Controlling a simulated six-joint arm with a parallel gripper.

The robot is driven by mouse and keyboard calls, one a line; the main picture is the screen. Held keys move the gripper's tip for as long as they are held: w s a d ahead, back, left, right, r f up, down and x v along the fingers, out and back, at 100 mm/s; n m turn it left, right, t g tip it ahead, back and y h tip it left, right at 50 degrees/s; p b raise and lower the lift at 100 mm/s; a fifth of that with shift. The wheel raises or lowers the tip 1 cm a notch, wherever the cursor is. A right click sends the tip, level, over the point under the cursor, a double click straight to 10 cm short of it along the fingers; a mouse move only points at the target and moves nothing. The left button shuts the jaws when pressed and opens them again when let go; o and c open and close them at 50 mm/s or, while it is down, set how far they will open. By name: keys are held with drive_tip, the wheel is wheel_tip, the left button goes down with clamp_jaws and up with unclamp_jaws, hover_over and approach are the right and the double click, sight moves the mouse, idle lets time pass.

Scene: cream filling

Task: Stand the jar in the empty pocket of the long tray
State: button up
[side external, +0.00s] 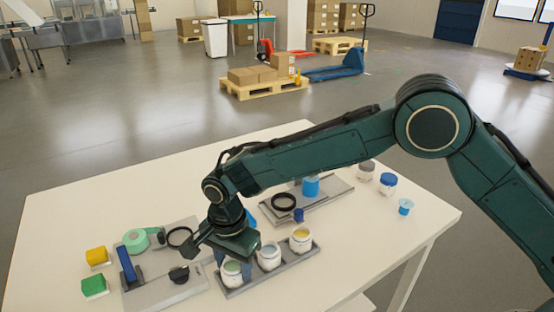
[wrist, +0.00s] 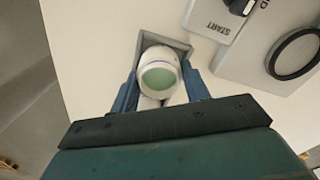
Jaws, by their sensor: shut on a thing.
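The long tray (side external: 275,273) lies on the white table. A white jar with pale green contents (side external: 232,273) is at its near left end. My gripper (side external: 234,261) is above that end, with blue fingers on both sides of the jar, shut on it. In the wrist view the green-filled jar (wrist: 158,77) is between the fingers (wrist: 160,90), with the grey tray rim (wrist: 180,45) around its far side. I cannot tell whether its base rests on the pocket floor. Two more white jars stand in the tray: the middle one (side external: 268,257) and a yellow-filled one (side external: 300,240).
A grey board with a START label (wrist: 210,22) and a black ring (wrist: 296,50) is close by. Yellow (side external: 97,256) and green (side external: 94,287) blocks stand left. A blue-lidded jar (side external: 388,183) and blue cup (side external: 405,206) stand right. The right front table is clear.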

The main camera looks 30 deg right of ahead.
sight(234, 266)
drive_tip(key=shift+f, duration=0.15)
drive_tip(key=o, duration=1)
wheel_tip(234, 266, up, 12)
drive_tip(key=shift+r, duration=0.2)
idle(0.6)
